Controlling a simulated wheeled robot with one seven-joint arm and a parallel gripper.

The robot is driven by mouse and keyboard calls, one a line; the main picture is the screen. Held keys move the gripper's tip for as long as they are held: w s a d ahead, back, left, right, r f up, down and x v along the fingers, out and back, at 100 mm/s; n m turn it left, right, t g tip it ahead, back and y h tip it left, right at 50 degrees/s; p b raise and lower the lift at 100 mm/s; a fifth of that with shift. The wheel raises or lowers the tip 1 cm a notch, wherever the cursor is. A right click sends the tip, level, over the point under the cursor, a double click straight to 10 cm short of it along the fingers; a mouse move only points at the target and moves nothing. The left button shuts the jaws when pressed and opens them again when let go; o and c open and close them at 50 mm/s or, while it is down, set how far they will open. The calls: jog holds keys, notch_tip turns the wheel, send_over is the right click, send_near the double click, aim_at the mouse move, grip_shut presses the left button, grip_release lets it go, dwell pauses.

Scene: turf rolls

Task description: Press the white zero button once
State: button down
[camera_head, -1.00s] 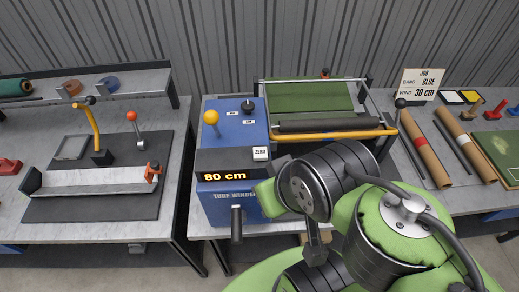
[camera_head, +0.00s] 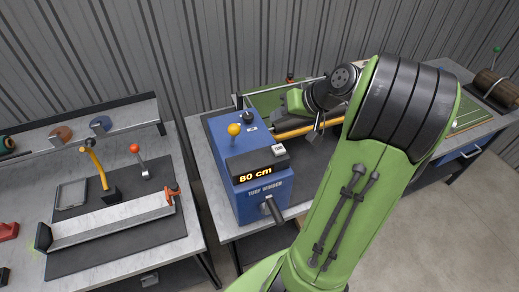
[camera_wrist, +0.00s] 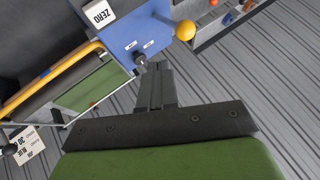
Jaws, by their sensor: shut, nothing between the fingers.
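The white zero button (camera_head: 278,149) sits on the top front right corner of the blue turf winder (camera_head: 263,194). It also shows at the top of the wrist view (camera_wrist: 99,13), lettered ZERO. The orange display (camera_head: 256,174) below it reads 80 cm. My gripper (camera_wrist: 154,66) is shut and empty. In the wrist view its tips appear beside the winder's small black knob (camera_wrist: 141,58), with the button up and left of them. I cannot tell whether they touch anything.
The winder has a yellow ball-topped lever (camera_head: 234,130) and a crank handle (camera_head: 270,209). A yellow bar (camera_head: 294,131) runs along the roller frame. The left bench holds a metal trough (camera_head: 112,219) and a red-knobbed lever (camera_head: 135,149). A job card (camera_wrist: 24,145) shows in the wrist view.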

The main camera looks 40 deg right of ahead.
aim_at(282, 149)
jog(key=f+b, duration=0.2)
jog(key=f, duration=0.1)
jog(key=d+f+b, duration=0.1)
jog(key=f+b, duration=0.5)
jog(key=shift+s+d+f, duration=0.1)
jog(key=shift+s+d, duration=0.1)
jog(key=shift+d, duration=0.05)
dwell(2.0)
jog(key=shift+f+b, duration=0.35)
jog(key=shift+b, duration=0.1)
jog(key=shift+f+b, duration=0.4)
jog(key=shift+f, duration=0.15)
dwell(0.4)
jog(key=shift+r+p, duration=0.95)
jog(key=shift+r, duration=0.05)
